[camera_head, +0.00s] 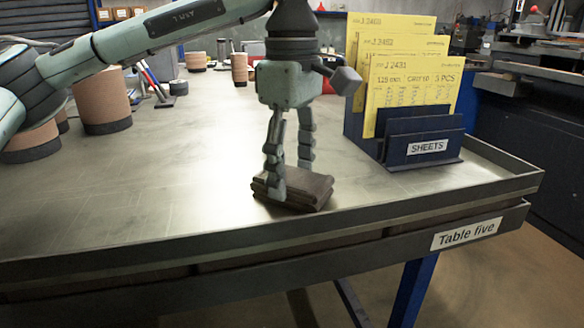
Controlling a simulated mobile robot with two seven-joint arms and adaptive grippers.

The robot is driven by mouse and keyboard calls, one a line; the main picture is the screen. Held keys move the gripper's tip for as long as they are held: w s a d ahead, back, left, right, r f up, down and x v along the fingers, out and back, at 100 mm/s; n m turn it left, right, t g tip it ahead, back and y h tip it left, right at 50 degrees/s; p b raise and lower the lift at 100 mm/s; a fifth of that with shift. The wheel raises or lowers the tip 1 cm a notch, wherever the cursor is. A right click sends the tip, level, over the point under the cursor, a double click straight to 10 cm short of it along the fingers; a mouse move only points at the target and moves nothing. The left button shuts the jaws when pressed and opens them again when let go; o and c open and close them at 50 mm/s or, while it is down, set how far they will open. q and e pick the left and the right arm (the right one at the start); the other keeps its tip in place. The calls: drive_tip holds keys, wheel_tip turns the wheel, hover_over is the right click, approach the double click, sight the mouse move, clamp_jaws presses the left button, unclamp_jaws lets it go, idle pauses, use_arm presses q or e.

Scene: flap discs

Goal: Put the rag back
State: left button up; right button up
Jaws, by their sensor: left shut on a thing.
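A folded dark brown rag (308,189) lies near the front edge of the grey metal table (170,215), which is labelled "Table five". My left gripper (290,180) points straight down over the rag, its arm coming in from the left. Its near finger is at the rag's near left side and the other finger is partly behind it. The gripper is shut on the rag. The rag sits at table height; I cannot tell whether it is touching the tabletop. My right gripper is not in view.
A dark blue holder labelled "SHEETS" (425,148) with several yellow cards (410,85) stands right of the gripper. Brown stacks of discs (103,100) stand at the left and back. A raised rim (500,183) edges the table. The left front tabletop is clear.

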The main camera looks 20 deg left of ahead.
sight(293, 176)
use_arm(q)
drive_tip(key=shift+f, duration=0.1)
drive_tip(key=o, duration=1.1)
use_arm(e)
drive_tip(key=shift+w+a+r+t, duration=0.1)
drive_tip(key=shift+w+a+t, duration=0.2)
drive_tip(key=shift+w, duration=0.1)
use_arm(q)
wheel_tip(293, 176, up, 5)
drive_tip(key=shift+f+p, duration=0.15)
drive_tip(key=shift+p, duration=0.15)
drive_tip(key=shift+r+p, duration=0.65)
drive_tip(key=shift+r, duration=3.15)
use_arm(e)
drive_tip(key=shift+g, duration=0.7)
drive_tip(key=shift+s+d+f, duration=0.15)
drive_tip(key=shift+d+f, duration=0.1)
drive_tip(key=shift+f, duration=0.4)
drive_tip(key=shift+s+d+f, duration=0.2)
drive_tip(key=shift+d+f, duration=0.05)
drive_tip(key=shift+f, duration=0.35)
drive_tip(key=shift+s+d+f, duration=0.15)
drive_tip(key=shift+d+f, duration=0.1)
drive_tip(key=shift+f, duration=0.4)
